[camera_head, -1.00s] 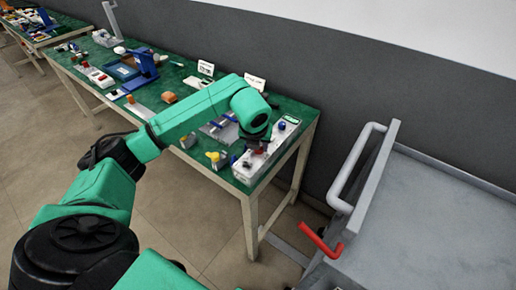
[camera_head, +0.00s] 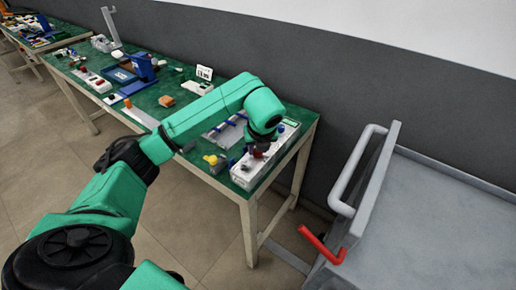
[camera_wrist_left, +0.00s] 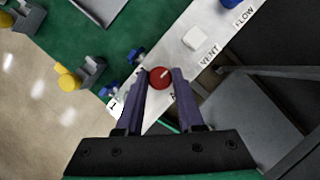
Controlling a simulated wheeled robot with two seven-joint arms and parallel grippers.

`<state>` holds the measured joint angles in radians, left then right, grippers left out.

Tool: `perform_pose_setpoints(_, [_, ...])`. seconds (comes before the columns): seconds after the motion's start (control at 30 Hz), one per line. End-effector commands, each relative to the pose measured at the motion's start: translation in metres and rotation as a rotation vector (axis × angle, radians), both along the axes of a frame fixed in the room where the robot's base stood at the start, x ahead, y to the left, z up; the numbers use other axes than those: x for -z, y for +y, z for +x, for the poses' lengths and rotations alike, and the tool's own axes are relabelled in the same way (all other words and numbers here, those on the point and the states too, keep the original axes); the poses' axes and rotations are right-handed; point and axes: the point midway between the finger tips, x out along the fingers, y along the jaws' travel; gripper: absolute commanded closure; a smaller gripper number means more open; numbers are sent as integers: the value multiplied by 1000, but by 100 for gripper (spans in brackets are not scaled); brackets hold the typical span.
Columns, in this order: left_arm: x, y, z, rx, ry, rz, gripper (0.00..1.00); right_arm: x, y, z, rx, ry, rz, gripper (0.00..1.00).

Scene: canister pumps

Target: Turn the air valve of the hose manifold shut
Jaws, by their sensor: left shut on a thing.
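The hose manifold (camera_head: 243,178) is a long pale panel at the near right end of the green table. In the left wrist view its panel (camera_wrist_left: 182,62) runs diagonally, with the labels VENT and FLOW; a label nearer my fingers is mostly hidden. A round red knob (camera_wrist_left: 159,76) with a pale mark on top stands on the panel. My left gripper (camera_wrist_left: 160,86) is shut on this knob, one finger on each side. In the head view my left gripper (camera_head: 258,150) points down onto the manifold. My right gripper is not in view.
A white block-like knob (camera_wrist_left: 196,38) stands near VENT. Blue fittings (camera_wrist_left: 108,88) line the panel's other edge. A yellow-topped part (camera_wrist_left: 67,81) stands on the green table (camera_head: 180,88) beside the manifold. A grey cart (camera_head: 430,220) with a red handle (camera_head: 322,245) stands at right.

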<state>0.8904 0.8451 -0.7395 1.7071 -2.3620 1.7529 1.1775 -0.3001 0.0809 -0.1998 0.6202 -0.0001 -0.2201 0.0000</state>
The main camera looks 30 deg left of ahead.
Motion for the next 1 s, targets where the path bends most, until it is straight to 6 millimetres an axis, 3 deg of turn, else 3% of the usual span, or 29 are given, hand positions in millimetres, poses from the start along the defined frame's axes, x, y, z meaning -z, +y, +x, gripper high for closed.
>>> perform_pose_setpoints(0.1, [-2,0,1,-2,-4,-1,100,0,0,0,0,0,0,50])
perform_pose_setpoints(0.13, [-2,0,1,-1,-4,0,56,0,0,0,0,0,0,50])
perform_pose_setpoints(0.2, [-1,1,1,-1,-4,0,33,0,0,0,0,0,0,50])
perform_pose_setpoints(0.5, [-1,0,0,0,-1,0,33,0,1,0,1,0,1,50])
perform_pose_setpoints(0.67, [-12,-3,-3,2,-4,-1,33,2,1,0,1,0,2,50])
perform_pose_setpoints(0.97, [-82,-21,-26,2,-9,0,33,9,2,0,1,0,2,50])
perform_pose_setpoints(1.0, [-101,-23,-29,2,-9,3,33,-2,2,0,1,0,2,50])
